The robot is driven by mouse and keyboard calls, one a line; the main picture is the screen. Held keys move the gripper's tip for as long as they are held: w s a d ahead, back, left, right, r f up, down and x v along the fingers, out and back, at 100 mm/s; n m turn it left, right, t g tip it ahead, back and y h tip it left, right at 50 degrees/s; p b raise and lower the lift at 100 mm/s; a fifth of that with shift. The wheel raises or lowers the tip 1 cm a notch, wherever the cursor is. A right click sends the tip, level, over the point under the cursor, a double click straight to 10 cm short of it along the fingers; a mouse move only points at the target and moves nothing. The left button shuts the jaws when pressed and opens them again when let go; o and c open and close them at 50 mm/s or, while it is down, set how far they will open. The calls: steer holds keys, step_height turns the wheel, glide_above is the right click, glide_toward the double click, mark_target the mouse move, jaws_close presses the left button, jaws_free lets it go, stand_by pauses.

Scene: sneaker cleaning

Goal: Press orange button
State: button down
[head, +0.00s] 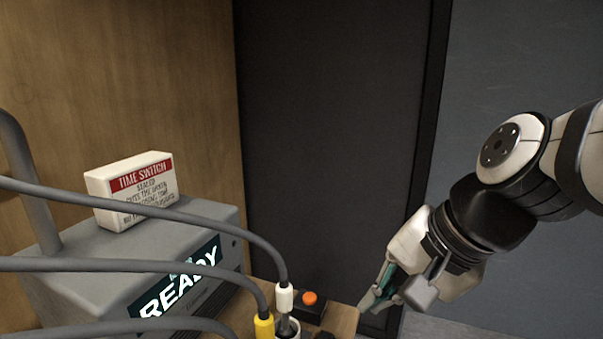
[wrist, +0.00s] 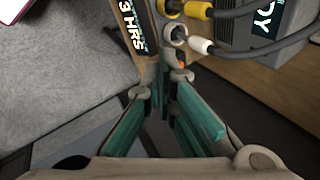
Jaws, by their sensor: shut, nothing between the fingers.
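The orange button (head: 309,298) is a small round cap on a black box (head: 309,314) near the front edge of a wooden surface. In the wrist view a small patch of the orange button (wrist: 182,63) shows just beyond the fingertips, mostly hidden. My gripper (head: 366,303) is shut and empty, its teal fingers pointing down and left. It is to the right of the button and apart from it in the head view. In the wrist view my gripper (wrist: 166,80) has its tips close to the button; I cannot tell the exact gap.
A grey unit with a READY display (head: 180,283) stands at left, with a white TIME SWITCH box (head: 134,191) on top. Grey cables end in a white plug (head: 284,298) and a yellow plug (head: 264,326), close left of the button. Right of the wooden edge is open.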

steer(key=s+d+n+h, duration=0.4)
steer(key=s+d+n, duration=0.3)
steer(key=s+d, duration=0.2)
steer(key=shift+n+t, duration=0.3)
steer(key=shift+d, duration=0.1)
steer(key=w+a+r+m+g, duration=0.1)
steer(key=w+a, duration=0.2)
steer(key=w, duration=0.5)
steer(key=w+a+m+g, duration=0.1)
steer(key=w+a, duration=0.1)
steer(key=w, duration=0.7)
steer(key=w+a+f, duration=0.3)
steer(key=w, duration=0.3)
steer(key=w+a+f+m+g, duration=0.1)
steer(key=w+a+f, duration=0.3)
steer(key=w, duration=0.2)
steer(key=w+a+f+m+y, duration=0.1)
steer(key=w+a+f, duration=0.2)
steer(key=w, duration=0.3)
steer(key=shift+a+f+g, duration=0.3)
steer(key=shift+f+g, duration=0.1)
steer(key=shift+f, duration=0.15)
